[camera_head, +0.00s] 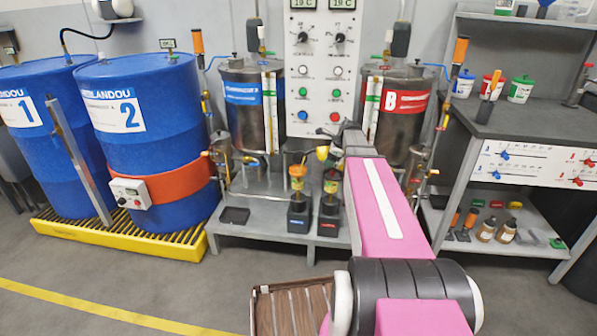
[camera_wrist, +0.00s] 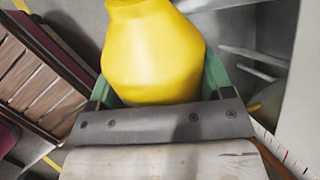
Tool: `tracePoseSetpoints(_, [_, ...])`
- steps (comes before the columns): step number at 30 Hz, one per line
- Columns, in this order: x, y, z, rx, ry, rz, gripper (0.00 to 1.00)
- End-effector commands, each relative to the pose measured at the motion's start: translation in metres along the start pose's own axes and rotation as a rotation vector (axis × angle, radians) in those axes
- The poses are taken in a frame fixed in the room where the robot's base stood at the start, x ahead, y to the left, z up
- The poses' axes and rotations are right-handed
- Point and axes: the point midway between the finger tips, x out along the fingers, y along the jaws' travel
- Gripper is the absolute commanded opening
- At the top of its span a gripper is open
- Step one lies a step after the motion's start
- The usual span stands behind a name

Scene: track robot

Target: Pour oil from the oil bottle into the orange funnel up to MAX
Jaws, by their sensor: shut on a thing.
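My gripper (camera_wrist: 158,88) is shut on the yellow oil bottle (camera_wrist: 152,50), whose body sits between the green fingers in the wrist view. The bottle's top is cut off by the frame edge. In the head view my gripper (camera_head: 346,140) is at the far end of my pink arm, and a small yellow part of the bottle (camera_head: 322,153) shows at its left. The orange funnel (camera_head: 298,170) stands on a small container on a black base, below and left of the gripper. The bottle appears apart from the funnel. The oil level and MAX mark are too small to tell.
A similar container (camera_head: 331,185) on a black base stands right of the funnel, close to my arm. Two metal tanks, one with a blue label (camera_head: 243,95) and one with a red B label (camera_head: 404,101), stand behind. Blue drums (camera_head: 150,150) are at the left, a workbench (camera_head: 510,118) at the right.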

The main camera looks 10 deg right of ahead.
Motion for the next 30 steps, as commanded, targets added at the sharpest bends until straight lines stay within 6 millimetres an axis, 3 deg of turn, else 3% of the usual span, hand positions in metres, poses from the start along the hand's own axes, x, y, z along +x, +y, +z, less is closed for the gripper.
tracePoseSetpoints(30, [-0.0002, -0.0001, -0.0014, 0.016, -0.049, -0.002, 0.35])
